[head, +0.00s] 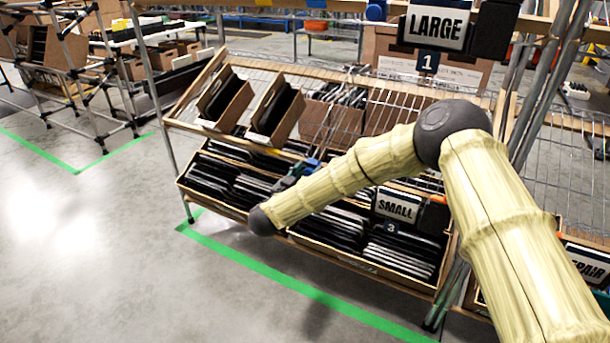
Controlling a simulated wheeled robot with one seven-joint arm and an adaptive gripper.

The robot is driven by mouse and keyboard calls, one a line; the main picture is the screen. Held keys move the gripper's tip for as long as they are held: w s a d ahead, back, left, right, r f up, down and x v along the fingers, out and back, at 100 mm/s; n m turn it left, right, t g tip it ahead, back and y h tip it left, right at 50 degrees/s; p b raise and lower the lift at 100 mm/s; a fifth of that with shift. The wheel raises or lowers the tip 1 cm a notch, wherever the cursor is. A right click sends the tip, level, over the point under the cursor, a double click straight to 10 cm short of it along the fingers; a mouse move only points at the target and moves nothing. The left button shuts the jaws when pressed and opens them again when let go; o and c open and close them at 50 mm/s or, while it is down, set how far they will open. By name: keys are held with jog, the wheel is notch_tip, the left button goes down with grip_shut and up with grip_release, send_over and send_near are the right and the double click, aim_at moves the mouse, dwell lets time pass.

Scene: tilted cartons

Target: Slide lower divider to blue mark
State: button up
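The lower shelf holds tilted cartons (240,213) filled with dark flat items. I cannot pick out the lower divider for certain among them. My wrist end is in front of the lower cartons, and my gripper (305,170) appears as a small dark shape with blue parts just above my forearm, at the lower cartons' back edge. Its fingertips are too small and partly hidden to tell if they are open or touching anything. I cannot tell whether a blue mark is among the blue bits there. My forearm hides the middle of the lower row.
Two tilted cartons (225,100) with dark items stand on the upper wire shelf, with more cartons (332,122) right of them. A SMALL sign (397,207) and a LARGE sign (436,27) hang on the rack. Open floor (90,250) lies front left, with green tape.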

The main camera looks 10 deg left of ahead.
dwell(0.3)
jog(key=v, duration=1.2)
jog(key=shift+d, duration=0.1)
jog(key=s+d+f+n+g+y, duration=0.25)
jog(key=s+d+f, duration=0.25)
jog(key=d+f, duration=0.55)
jog(key=s+d+f+n+g+y, duration=0.3)
jog(key=d+f, duration=0.4)
jog(key=f, duration=0.7)
jog(key=s+d+f+m+g, duration=0.1)
jog(key=s+d+f+g, duration=0.35)
jog(key=s+d, duration=0.65)
jog(key=s+d+f+m+g, duration=0.1)
jog(key=s+d+f+g, duration=0.4)
jog(key=s+d, duration=0.65)
jog(key=s+d+g, duration=0.2)
jog(key=s+d, duration=0.1)
jog(key=s, duration=0.9)
notch_tip(320, 180, up, 30)
jog(key=s+p, duration=0.1)
jog(key=p, duration=2.9)
jog(key=shift+d+m, duration=0.2)
jog(key=shift+m, duration=0.15)
